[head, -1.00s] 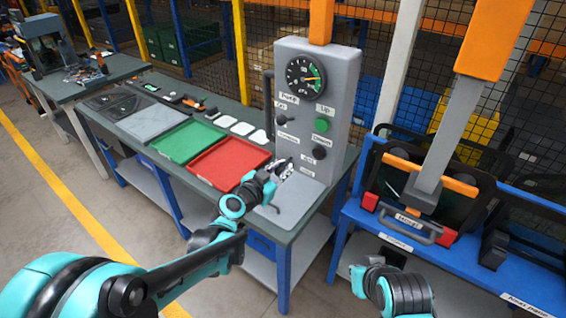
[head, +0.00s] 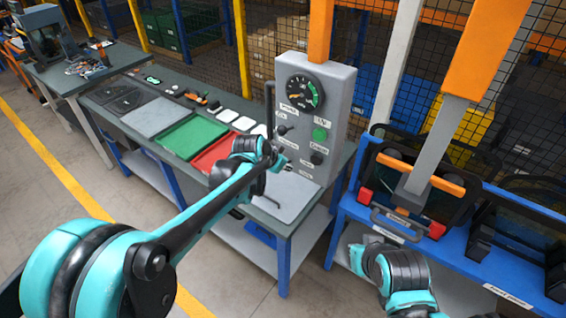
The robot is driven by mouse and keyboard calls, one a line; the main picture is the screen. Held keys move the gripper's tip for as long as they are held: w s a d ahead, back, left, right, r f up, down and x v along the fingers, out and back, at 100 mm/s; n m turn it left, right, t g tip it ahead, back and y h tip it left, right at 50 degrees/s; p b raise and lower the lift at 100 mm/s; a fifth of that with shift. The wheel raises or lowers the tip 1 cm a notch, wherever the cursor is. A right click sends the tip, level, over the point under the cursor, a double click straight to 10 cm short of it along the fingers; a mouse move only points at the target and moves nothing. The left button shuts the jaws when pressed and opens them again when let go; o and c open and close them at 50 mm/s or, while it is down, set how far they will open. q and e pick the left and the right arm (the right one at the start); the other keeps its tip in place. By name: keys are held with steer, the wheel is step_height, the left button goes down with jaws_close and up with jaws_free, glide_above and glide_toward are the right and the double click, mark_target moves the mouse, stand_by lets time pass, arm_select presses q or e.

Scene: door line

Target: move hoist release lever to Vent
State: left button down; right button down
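The grey hoist control panel (head: 338,100) stands upright on the bench, with a dial gauge (head: 304,93) at the top. A green Up button (head: 320,134) and a black Down button (head: 317,158) sit on its right side. A small black Pump switch (head: 283,130) is at its left. The release lever cannot be made out; the lower left of the panel is partly covered by my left gripper (head: 279,160). That gripper is at the panel's lower left face, below the Pump switch. Its fingers are too small and hidden to read, and contact is unclear.
A red tray (head: 212,155) and a green tray (head: 190,137) lie on the bench left of the panel. A blue rack (head: 345,212) with dark-framed panes stands right, under an orange and grey hoist column (head: 452,130). A mesh fence runs behind.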

stand_by(0.5)
arm_select(q)
steer(key=c, duration=1.3)
jaws_free()
steer(key=shift+w+d, duration=0.1)
steer(key=shift+c, duration=0.2)
steer(key=v, duration=1.2)
